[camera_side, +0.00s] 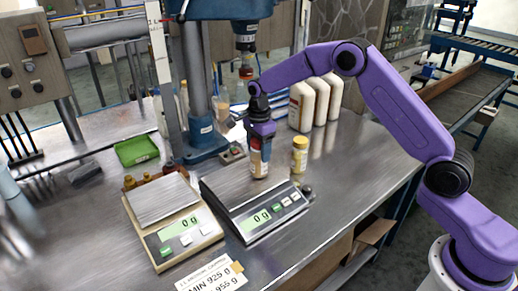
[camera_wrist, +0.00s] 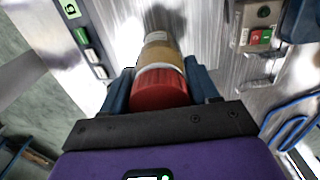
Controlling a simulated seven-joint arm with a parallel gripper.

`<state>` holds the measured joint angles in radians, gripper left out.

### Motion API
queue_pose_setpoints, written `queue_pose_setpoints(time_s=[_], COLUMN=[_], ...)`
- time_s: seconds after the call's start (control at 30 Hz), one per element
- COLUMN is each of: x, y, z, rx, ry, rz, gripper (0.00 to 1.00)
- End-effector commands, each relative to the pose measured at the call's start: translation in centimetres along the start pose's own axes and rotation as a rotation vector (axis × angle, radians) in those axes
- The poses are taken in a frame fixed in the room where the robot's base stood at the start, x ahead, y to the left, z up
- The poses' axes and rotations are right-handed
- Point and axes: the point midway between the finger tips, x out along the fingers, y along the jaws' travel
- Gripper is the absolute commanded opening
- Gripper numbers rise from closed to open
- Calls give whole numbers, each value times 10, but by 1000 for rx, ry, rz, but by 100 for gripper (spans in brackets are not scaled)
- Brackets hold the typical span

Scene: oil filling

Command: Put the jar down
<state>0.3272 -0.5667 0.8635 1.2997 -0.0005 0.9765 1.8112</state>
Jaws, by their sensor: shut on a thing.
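My gripper (camera_side: 262,138) points down at the middle of the steel bench, shut on a jar (camera_side: 259,168). The jar is upright or nearly so, with a pale amber body below the fingers. In the wrist view the jar's red lid (camera_wrist: 160,90) sits between the two blue fingers of my gripper (camera_wrist: 161,82), and its tan body (camera_wrist: 161,50) shows beyond. The jar is at the far right edge of the black-framed scale (camera_side: 250,225). I cannot tell whether its base touches a surface. That scale's display reads 0 g.
A yellow-capped jar (camera_side: 299,157) stands close to the right. Several white bottles (camera_side: 302,105) stand behind it. A beige scale (camera_side: 165,200), also at 0 g, is at left. The drill-like press column (camera_side: 198,90) rises behind. A green tray (camera_side: 136,151) is further left. Bare bench (camera_side: 355,155) lies right.

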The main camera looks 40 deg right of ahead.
Motion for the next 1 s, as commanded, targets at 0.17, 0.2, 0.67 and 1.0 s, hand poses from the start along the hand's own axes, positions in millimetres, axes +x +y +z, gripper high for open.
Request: queue_pose_setpoints(time_s=[0.17, 0.2, 0.67, 1.0], x=[3, 3, -14, -80], y=[0, 0, -1, -1], z=[0, 0, 0, 1], rx=[0, 0, 0, -1], ry=[0, 0, -1, -1], rz=[1, 1, -3, -5], gripper=[83, 85, 85, 85])
